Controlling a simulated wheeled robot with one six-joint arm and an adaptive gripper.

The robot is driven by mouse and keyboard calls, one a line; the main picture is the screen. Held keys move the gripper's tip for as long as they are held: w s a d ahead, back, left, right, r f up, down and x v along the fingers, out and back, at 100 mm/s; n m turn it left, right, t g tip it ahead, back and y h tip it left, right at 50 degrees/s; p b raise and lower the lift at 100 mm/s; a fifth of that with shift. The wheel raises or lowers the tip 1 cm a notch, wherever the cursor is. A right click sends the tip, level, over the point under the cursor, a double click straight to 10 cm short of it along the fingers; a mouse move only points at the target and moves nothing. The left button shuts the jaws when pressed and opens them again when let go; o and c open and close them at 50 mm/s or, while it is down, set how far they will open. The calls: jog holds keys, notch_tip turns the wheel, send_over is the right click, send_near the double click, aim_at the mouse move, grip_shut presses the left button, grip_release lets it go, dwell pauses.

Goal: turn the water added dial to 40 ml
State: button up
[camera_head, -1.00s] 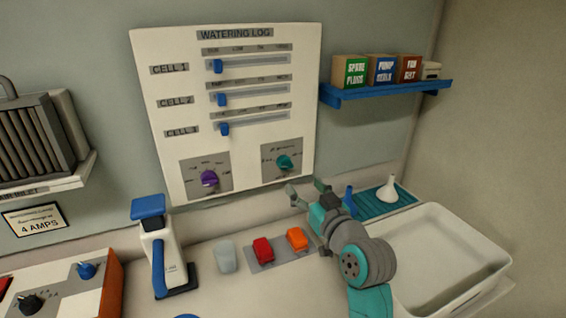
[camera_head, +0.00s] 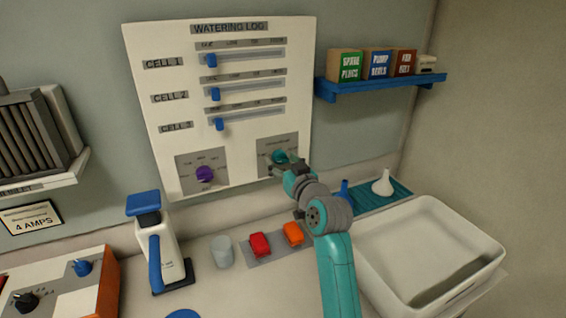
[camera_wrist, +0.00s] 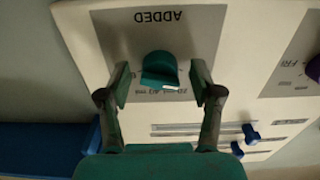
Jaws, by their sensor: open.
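The teal water added dial (camera_head: 280,156) is at the lower right of the white watering log panel (camera_head: 160,130). In the wrist view, which is upside down, the dial (camera_wrist: 160,67) sits on a grey plate lettered ADDED. Its white mark points toward the ml labels, which are partly covered and too small to read surely. My gripper (camera_head: 279,170) is in front of the dial and hides part of it. In the wrist view my gripper (camera_wrist: 161,84) is open, with one finger on each side of the dial and gaps showing on both sides.
A purple dial (camera_head: 205,174) is on the panel to the left, below three blue sliders. A blue shelf (camera_head: 370,87) with boxes is to the upper right. Red (camera_head: 260,245) and orange (camera_head: 293,234) blocks and a white basin (camera_head: 440,290) lie below.

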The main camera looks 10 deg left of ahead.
jog(key=c, duration=1.1)
jog(key=shift+c, duration=0.2)
jog(key=m, duration=0.4)
jog(key=shift+m, duration=0.3)
jog(key=m, duration=0.5)
jog(key=shift+s+r, duration=0.1)
jog(key=m, duration=0.5)
jog(key=shift+m, duration=0.4)
jog(key=m, duration=0.4)
jog(key=shift+m, duration=0.3)
